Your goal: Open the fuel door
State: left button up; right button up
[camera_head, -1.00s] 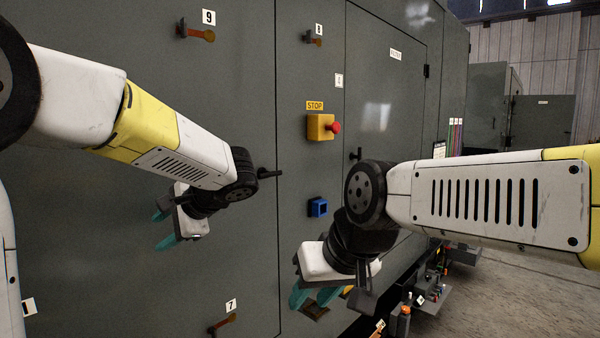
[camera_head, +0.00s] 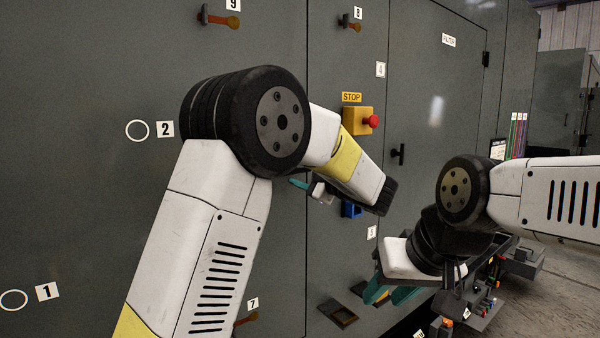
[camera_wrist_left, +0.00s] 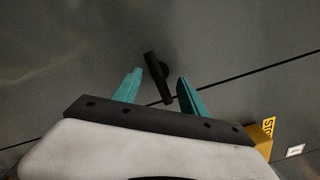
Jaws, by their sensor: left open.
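A large grey cabinet door (camera_head: 60,70) fills the left of the head view. No label reading fuel is legible on it. Its black handle (camera_wrist_left: 157,75) shows near the door seam in the left wrist view; in the head view my left arm hides it. My left gripper (camera_wrist_left: 160,90) is open, with its teal fingers on either side of the handle and apart from each other. In the head view this gripper (camera_head: 304,187) is partly hidden by my own arm. My right gripper (camera_head: 390,293) looks open and empty, low in front of the cabinet.
A yellow box with a red stop button (camera_head: 362,121) and a blue socket-like part (camera_head: 351,210) sit right of the seam. Another door with a black handle (camera_head: 398,154) is further right. Orange-tipped latches (camera_head: 221,20) stick out. Small fixtures (camera_head: 500,270) stand at lower right.

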pick_arm(q)
jog(key=shift+w+a, duration=0.45)
jog(key=shift+w, duration=0.1)
